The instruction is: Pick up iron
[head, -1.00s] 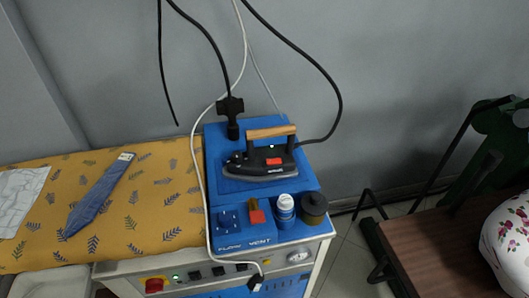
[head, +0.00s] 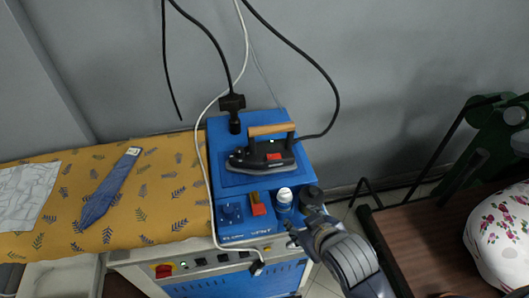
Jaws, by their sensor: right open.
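The iron (head: 262,155) has a dark body, a light wooden handle and a red label. It rests flat on the blue stand (head: 222,135) at the right end of the ironing table. Its cable runs from its right side up along the wall. My right gripper (head: 293,230) comes in from the lower right, at the front right corner of the blue stand. It is open and empty, below and to the right of the iron and apart from it. Its fingertips are small and dark in the picture. My left gripper is not in view.
A blue tie (head: 108,188) lies on the yellow patterned cloth (head: 160,190). A brown bench (head: 430,245) is at right.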

